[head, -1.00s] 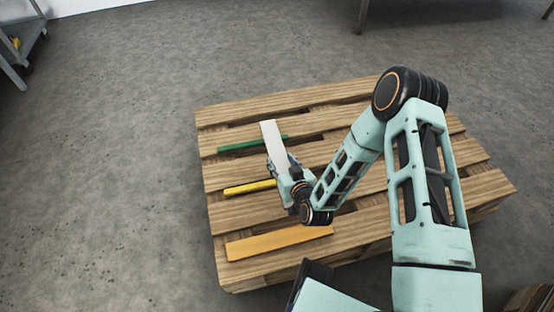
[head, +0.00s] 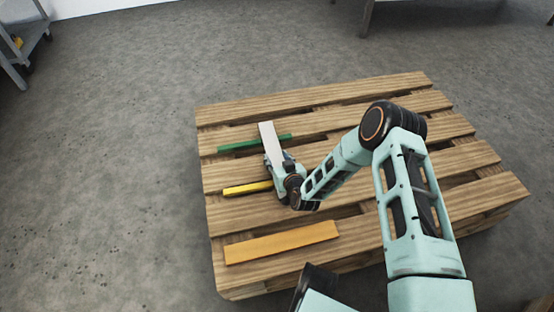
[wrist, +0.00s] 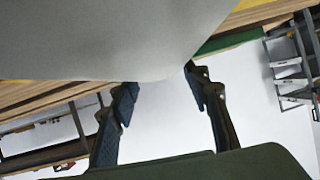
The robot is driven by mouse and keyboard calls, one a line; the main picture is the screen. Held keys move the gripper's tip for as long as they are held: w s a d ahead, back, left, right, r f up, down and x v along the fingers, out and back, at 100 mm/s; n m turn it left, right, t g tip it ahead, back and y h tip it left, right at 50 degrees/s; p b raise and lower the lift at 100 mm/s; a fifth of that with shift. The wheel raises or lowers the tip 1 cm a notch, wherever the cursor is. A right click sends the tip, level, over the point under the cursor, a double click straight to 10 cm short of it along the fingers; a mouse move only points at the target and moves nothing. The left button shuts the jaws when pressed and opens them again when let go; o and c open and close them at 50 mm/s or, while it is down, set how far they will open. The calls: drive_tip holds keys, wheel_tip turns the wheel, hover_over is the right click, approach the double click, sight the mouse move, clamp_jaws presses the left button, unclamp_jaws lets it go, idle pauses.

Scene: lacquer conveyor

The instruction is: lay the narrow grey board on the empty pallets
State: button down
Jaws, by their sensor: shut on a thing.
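The narrow grey board (head: 269,140) is in my gripper (head: 277,162), over the left part of the wooden pallet (head: 360,93) in the head view. It points away from me, across the green board (head: 254,143); I cannot tell whether it touches anything below. In the wrist view the grey board (wrist: 110,40) fills the upper left, close to the camera, and my gripper's fingers (wrist: 160,100) show below it. The finger contact on the board is hidden in the head view.
A yellow board (head: 247,188) and an orange board (head: 282,242) lie on the pallet's left side, nearer me than the green one. The pallet's far right slats look bare. A grey cart (head: 22,45) stands at the far left, with open floor around.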

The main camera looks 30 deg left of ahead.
drive_tip(key=shift+r, duration=0.15)
drive_tip(key=c, duration=1.1)
unclamp_jaws()
drive_tip(key=shift+f, duration=0.25)
drive_tip(key=shift+r, duration=0.2)
drive_tip(key=p+v, duration=0.4)
drive_tip(key=v, duration=0.8)
drive_tip(key=shift+p, duration=0.35)
